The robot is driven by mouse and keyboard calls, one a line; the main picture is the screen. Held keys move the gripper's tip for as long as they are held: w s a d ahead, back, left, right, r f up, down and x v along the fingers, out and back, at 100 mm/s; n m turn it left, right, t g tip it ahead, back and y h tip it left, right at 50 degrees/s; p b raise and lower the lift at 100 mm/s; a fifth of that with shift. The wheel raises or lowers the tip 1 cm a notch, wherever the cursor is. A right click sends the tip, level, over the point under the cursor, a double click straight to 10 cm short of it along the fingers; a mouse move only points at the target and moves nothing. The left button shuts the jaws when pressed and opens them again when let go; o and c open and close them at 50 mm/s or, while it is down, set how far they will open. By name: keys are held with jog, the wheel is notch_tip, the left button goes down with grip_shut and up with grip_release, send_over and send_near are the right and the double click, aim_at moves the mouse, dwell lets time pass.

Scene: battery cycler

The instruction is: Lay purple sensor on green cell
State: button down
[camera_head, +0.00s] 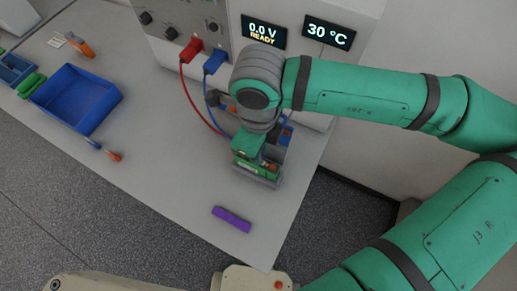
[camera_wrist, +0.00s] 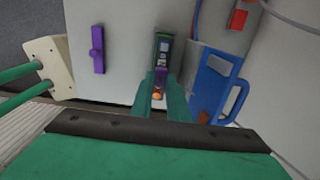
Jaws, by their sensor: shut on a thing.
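My gripper (camera_wrist: 160,98) is shut on a small purple piece with an orange end, taken as the purple sensor (camera_wrist: 160,76), seen between the fingers in the wrist view. The green cell (camera_wrist: 163,42) lies just beyond the fingertips, with pale markings on its top. In the head view the green cell (camera_head: 247,167) sits in a grey holder (camera_head: 262,181) below my wrist. My wrist hides much of the holder and the held piece there. Whether the sensor touches the cell cannot be told.
A separate purple bar (camera_head: 231,219) lies on the bench near its front edge; it also shows in the wrist view (camera_wrist: 97,50). A blue tray (camera_head: 75,97) stands at left. The cycler (camera_head: 185,20), with red and blue leads, stands behind. The bench between tray and holder is mostly clear.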

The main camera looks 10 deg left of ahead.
jog(key=shift+f, duration=0.55)
dwell(0.7)
jog(key=c, duration=1.6)
grip_release()
jog(key=shift+r, duration=0.1)
notch_tip(320, 180, up, 11)
jog(key=shift+f, duration=0.2)
